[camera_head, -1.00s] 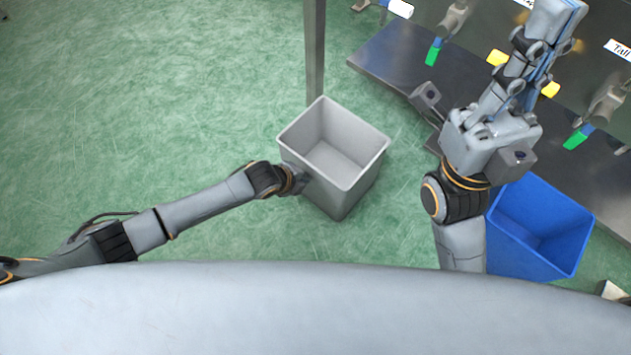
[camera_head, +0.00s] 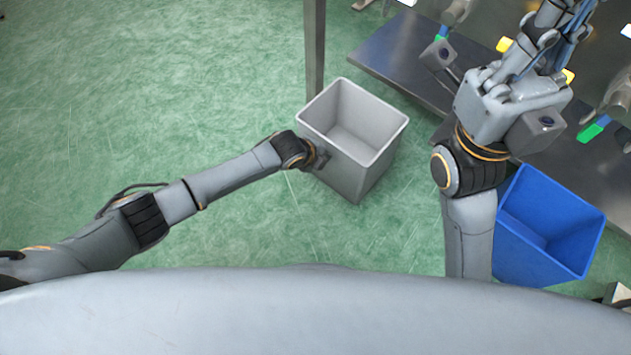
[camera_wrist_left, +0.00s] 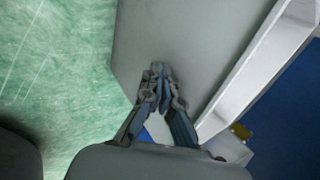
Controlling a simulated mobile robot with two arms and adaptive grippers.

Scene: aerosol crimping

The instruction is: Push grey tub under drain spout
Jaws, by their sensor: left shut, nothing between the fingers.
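The grey tub (camera_head: 358,182) stands upright and empty on the green floor, in the middle of the head view. Its side wall (camera_wrist_left: 190,40) fills much of the left wrist view. My left gripper (camera_head: 321,160) is shut and empty, with its fingertips at the tub's left wall, seemingly touching it; in the left wrist view the closed fingers (camera_wrist_left: 158,75) point at that wall. My right gripper (camera_head: 575,10) reaches toward the machine at the upper right; its fingers are not clear. A spout with a green tip (camera_head: 592,130) hangs at the right. A second spout (camera_head: 452,18) is at the top, partly cut off.
A blue tub (camera_head: 545,220) stands on the floor at the right, beside my right arm. A grey metal shelf (camera_head: 400,60) runs behind the grey tub. A metal post (camera_head: 315,50) rises just behind its left corner. The floor to the left is open.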

